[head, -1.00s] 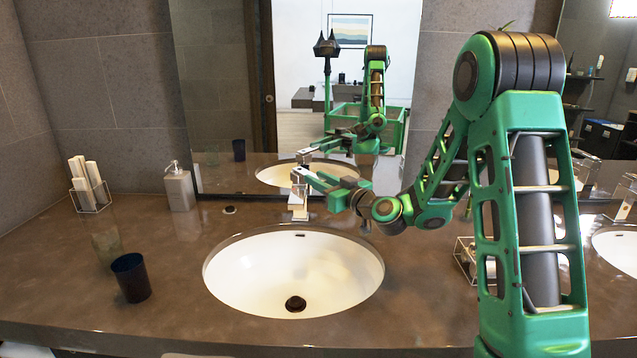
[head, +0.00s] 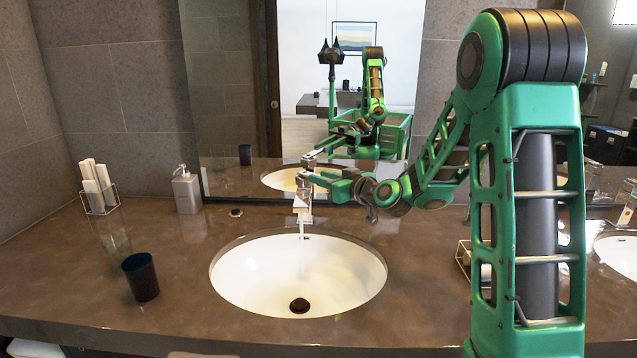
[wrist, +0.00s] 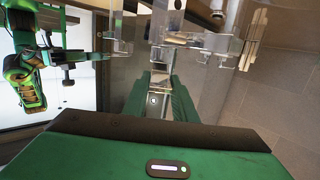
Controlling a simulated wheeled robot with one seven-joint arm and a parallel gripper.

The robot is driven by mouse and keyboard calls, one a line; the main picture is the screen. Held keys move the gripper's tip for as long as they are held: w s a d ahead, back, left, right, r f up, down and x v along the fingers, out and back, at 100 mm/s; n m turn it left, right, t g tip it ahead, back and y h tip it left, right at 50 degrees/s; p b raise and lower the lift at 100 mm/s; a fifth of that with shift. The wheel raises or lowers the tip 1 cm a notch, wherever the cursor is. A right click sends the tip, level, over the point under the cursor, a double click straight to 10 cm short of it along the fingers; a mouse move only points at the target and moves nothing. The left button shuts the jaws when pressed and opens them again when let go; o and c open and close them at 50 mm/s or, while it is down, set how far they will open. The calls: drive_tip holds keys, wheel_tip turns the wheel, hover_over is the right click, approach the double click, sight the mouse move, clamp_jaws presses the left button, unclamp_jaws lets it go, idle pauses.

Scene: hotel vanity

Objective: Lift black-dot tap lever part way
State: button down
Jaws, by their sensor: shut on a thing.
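The metal tap (head: 303,206) stands behind the left basin (head: 232,275), and a thin stream of water (head: 301,245) falls from its spout. My gripper (head: 309,176) reaches in from the right at the top of the tap and is shut on the tap lever. The lever is small here and partly covered by the fingers, and I cannot make out a black dot on it. In the wrist view my gripper (wrist: 165,72) points at pale metal tap parts near the top middle.
A mirror (head: 235,125) stands close behind the tap. A soap dispenser (head: 186,190), a holder with white rolls (head: 98,190) and a dark cup (head: 140,277) are on the left of the counter. A second tap (head: 627,203) and basin are at the far right.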

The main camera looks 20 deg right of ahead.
drive_tip(key=c, duration=1.4)
unclamp_jaws()
drive_tip(key=shift+a, duration=0.15)
drive_tip(key=shift+c, duration=0.2)
drive_tip(key=shift+s+d, duration=0.35)
drive_tip(key=shift+s, duration=0.2)
drive_tip(key=v, duration=0.9)
drive_tip(key=shift+s, duration=0.25)
